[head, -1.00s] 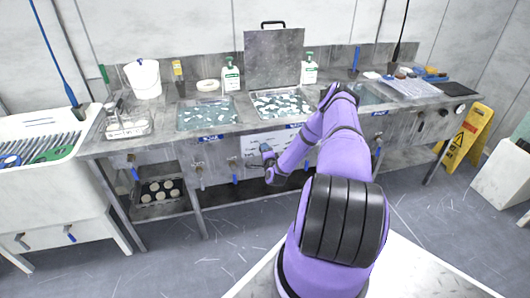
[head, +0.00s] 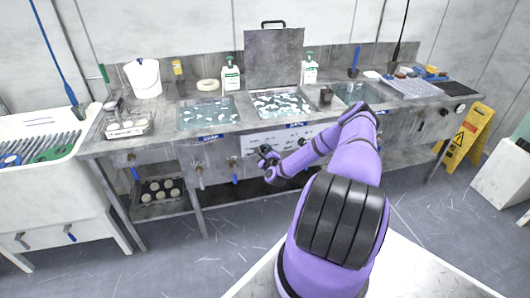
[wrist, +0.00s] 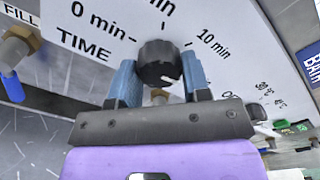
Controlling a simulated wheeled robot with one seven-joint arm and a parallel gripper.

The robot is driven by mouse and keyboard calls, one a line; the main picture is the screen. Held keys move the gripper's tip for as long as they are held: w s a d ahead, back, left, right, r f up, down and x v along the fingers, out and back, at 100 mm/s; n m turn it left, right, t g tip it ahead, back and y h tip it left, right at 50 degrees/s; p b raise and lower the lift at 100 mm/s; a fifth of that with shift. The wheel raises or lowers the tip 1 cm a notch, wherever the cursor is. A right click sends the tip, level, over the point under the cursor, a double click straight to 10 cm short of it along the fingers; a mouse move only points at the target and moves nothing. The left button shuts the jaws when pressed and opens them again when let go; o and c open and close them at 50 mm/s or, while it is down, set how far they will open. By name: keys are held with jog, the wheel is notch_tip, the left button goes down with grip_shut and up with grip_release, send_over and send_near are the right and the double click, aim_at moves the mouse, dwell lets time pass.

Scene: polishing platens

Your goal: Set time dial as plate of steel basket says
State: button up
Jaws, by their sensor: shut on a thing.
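The time dial (wrist: 158,62) is a dark round knob on a white panel (wrist: 225,60), by the printed word TIME. Marks for 0 min and 10 min show beside it, with another label cut off at the top. A white mark on the knob points to the lower right of the wrist view. My gripper (wrist: 158,75) is shut on the knob, one blue finger on each side. In the head view, my gripper (head: 265,155) is at the left of the panel. A steel wire basket (head: 128,122) sits on the bench at the left; I cannot read any plate on it.
A FILL valve (wrist: 15,45) is close by, left of the dial. Another scale with temperature figures is at the right. Water tanks, white pump bottles (head: 231,76) and an upright grey lid (head: 272,57) stand on the bench. A yellow floor sign (head: 466,133) is at the right.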

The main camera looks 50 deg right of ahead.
jog(key=shift+f+m, duration=0.1)
jog(key=shift+m, duration=0.6)
jog(key=o, duration=0.9)
jog(key=v, duration=1.1)
jog(key=shift+w+d, duration=0.1)
